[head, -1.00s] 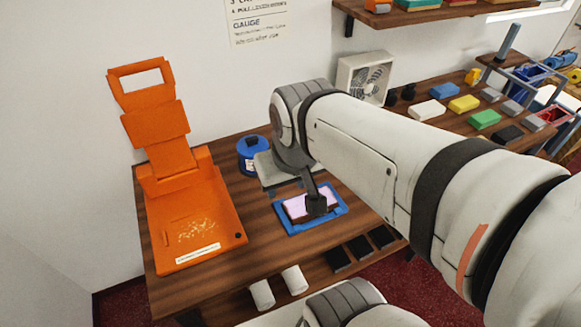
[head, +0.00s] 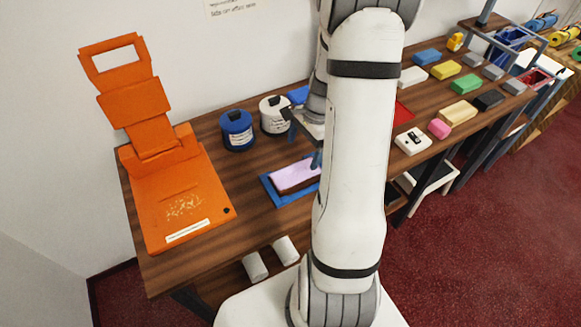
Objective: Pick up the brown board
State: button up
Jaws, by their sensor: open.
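A flat board (head: 293,176) with a pale lilac top and a dark brown front edge lies in a blue tray (head: 284,200) on the wooden table. It is the only thing here that could be the brown board. Its right end is hidden behind my arm. My gripper (head: 304,140) is above and behind the tray, partly hidden by my own arm. Its dark fingers look apart, with nothing seen between them. It appears clear of the board.
A large orange hinged device (head: 183,205) stands on the left. A blue-lidded pot (head: 237,130) and a white pot (head: 275,115) stand behind the tray. Several coloured blocks and a white gadget (head: 411,141) are on the right. Bare table (head: 245,165) lies between device and tray.

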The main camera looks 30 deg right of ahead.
aim_at(297, 173)
jog(key=shift+d+f+m, duration=0.3)
jog(key=shift+f, duration=0.6)
jog(key=x, duration=0.2)
jog(key=p+x, duration=0.1)
jog(key=x, duration=0.4)
jog(key=shift+s+a, duration=0.3)
jog(key=shift+a, duration=0.05)
jog(key=shift+c, duration=0.4)
jog(key=c, duration=1.1)
